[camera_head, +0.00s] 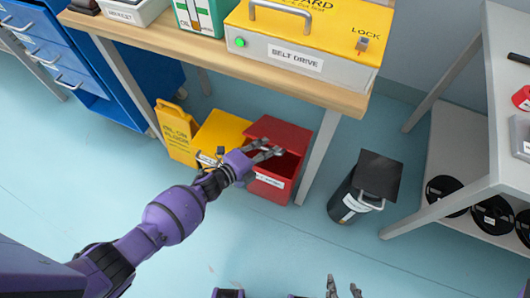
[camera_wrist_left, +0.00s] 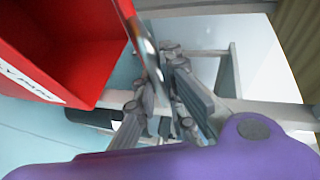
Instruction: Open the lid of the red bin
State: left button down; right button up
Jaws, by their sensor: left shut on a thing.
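The red bin (camera_head: 268,190) stands on the floor under the wooden table, with a white label on its front. Its red lid (camera_head: 283,131) is raised at the front, and a dark gap shows beneath it. My left gripper (camera_head: 277,151) is at the lid's front edge. In the left wrist view, my left gripper (camera_wrist_left: 165,95) is shut on the metal lid handle (camera_wrist_left: 147,52), and the bin's red inside (camera_wrist_left: 75,40) shows. My right gripper (camera_head: 344,289) is at the bottom edge, its fingers apart and empty, away from the bin.
A yellow bin (camera_head: 222,132) stands just left of the red bin, beside a yellow floor sign (camera_head: 177,132). A table leg (camera_head: 318,157) is close on the right. A black-lidded bin (camera_head: 368,183) stands further right. The wooden table (camera_head: 215,48) is above. The floor in front is clear.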

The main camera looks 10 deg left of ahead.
pick_arm(q)
jog(key=shift+w+r, duration=0.2)
jog(key=shift+r, duration=0.05)
jog(key=c, duration=1.8)
grip_release()
jog(key=v, duration=1.2)
